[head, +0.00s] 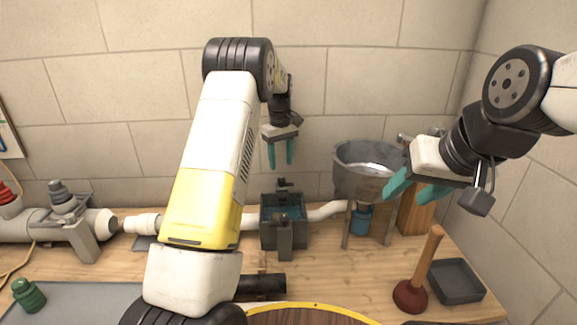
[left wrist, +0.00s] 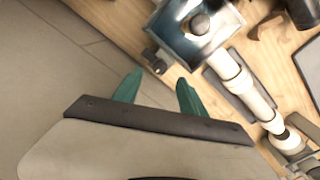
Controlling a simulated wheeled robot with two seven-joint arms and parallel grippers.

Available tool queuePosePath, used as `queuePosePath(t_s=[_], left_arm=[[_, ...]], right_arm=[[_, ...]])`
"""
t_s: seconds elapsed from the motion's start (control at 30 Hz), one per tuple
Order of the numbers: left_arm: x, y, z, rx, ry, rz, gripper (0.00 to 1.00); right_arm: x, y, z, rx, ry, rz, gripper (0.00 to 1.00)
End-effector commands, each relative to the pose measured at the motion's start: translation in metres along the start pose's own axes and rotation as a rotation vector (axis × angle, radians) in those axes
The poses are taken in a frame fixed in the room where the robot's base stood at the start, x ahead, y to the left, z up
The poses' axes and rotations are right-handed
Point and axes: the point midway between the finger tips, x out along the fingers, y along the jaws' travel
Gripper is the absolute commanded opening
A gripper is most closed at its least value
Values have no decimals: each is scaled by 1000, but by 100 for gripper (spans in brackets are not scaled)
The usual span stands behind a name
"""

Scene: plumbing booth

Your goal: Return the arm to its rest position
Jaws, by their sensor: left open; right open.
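My left arm reaches up and forward across the middle of the head view. Its gripper (head: 281,154) hangs fingers down in front of the tiled wall, above the dark square box (head: 270,238). The teal fingers are apart with nothing between them, and the left wrist view also shows the empty fingers (left wrist: 156,92). My right gripper (head: 415,190) is at the right, in front of the metal basin (head: 360,182). Its teal fingers are apart and I see nothing held. Part of the bench is hidden behind my left arm.
A plunger (head: 411,294) stands on the wooden bench beside a dark tray (head: 456,281) at the front right. White pipe (head: 326,211) runs along the back. A grey pipe (head: 45,223) with valves lies left. A green fitting (head: 28,294) stands at the front left.

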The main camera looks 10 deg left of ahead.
Motion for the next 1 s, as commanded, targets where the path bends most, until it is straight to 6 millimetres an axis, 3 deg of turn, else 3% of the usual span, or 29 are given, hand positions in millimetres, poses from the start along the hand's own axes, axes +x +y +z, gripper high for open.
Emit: queuePosePath(t_s=[0.1,0.53,0.77,1.0], left_arm=[[-10,0,0,0,2,1,49],[-19,-3,2,7,3,10,49],[-78,-32,26,81,29,91,49],[-141,-76,75,207,81,190,49]], right_arm=[[0,0,0,0,0,0,49],[0,0,0,0,0,0,49],[0,0,0,0,0,0,49],[0,0,0,0,0,0,49]])
